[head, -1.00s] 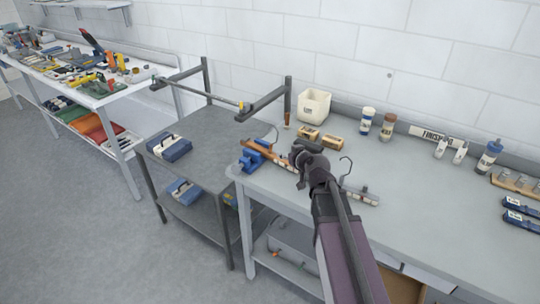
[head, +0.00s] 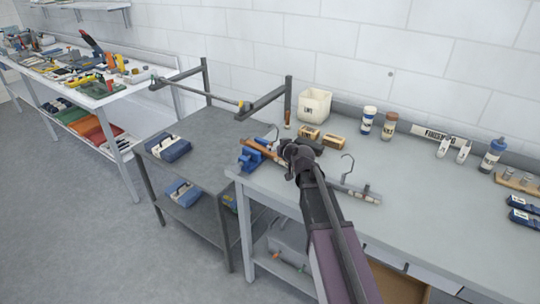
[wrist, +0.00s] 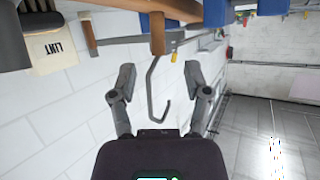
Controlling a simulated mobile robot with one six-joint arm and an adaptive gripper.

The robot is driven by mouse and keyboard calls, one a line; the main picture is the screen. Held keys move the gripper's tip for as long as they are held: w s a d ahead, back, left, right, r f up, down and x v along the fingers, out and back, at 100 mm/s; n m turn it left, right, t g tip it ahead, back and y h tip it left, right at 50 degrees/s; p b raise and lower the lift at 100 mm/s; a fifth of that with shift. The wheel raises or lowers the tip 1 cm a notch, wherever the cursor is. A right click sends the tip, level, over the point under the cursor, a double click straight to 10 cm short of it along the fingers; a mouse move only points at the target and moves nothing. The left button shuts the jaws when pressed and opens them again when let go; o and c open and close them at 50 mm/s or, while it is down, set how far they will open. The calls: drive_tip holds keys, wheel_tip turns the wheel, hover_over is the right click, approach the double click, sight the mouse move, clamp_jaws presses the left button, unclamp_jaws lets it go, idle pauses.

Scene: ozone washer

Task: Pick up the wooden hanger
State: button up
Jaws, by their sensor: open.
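The wooden hanger (head: 262,152) lies at the left end of the grey bench, by a blue vise (head: 250,160). My gripper and arm hide part of it in the head view. In the wrist view its brown wooden body (wrist: 158,36) is at the top, and its grey metal hook (wrist: 151,92) reaches down between my fingers. My gripper (head: 293,150) is at the hanger, over the bench. It also shows in the wrist view (wrist: 160,78), open, with a finger on either side of the hook and a gap to each.
A white lint bin (head: 315,105), wooden brushes (head: 332,140) and bottles (head: 369,121) stand behind. A dark rail post (head: 288,100) rises at the back left. The bench's right middle is clear.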

sight(272, 144)
drive_tip(key=shift+w, duration=0.1)
drive_tip(key=shift+b+x, duration=0.85)
drive_tip(key=shift+x, duration=1.7)
drive_tip(key=shift+r, duration=0.1)
clamp_jaws()
